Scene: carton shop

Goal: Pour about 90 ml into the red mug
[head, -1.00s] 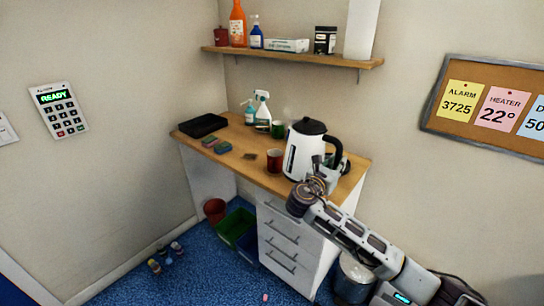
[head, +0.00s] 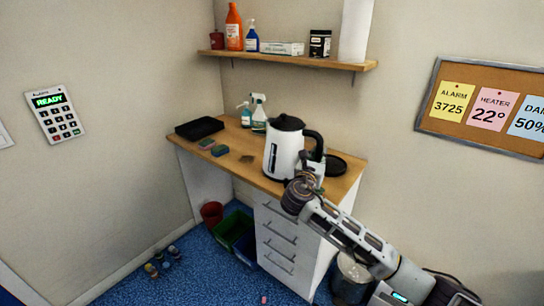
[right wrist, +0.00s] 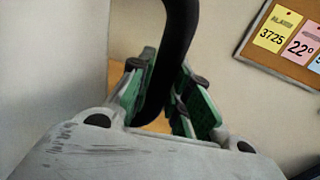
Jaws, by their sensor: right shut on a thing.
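A white kettle (head: 280,155) with a black lid and black handle is over the counter, left of its round black base (head: 336,165). It looks upright and off the base. My right gripper (head: 308,171) is shut on the kettle's handle. In the right wrist view, the black handle (right wrist: 178,40) passes between the green-padded fingers of that gripper (right wrist: 160,100). The red mug on the counter cannot be seen now; the kettle covers that spot. Another red mug or cup (head: 217,40) stands on the shelf. My left gripper is out of view.
On the wooden counter (head: 232,163) are a black tray (head: 199,128), sponges (head: 213,147), a small brown square (head: 247,159) and a spray bottle (head: 259,113). The shelf (head: 290,60) above holds bottles. Bins (head: 232,228) and the drawer unit (head: 277,240) are below.

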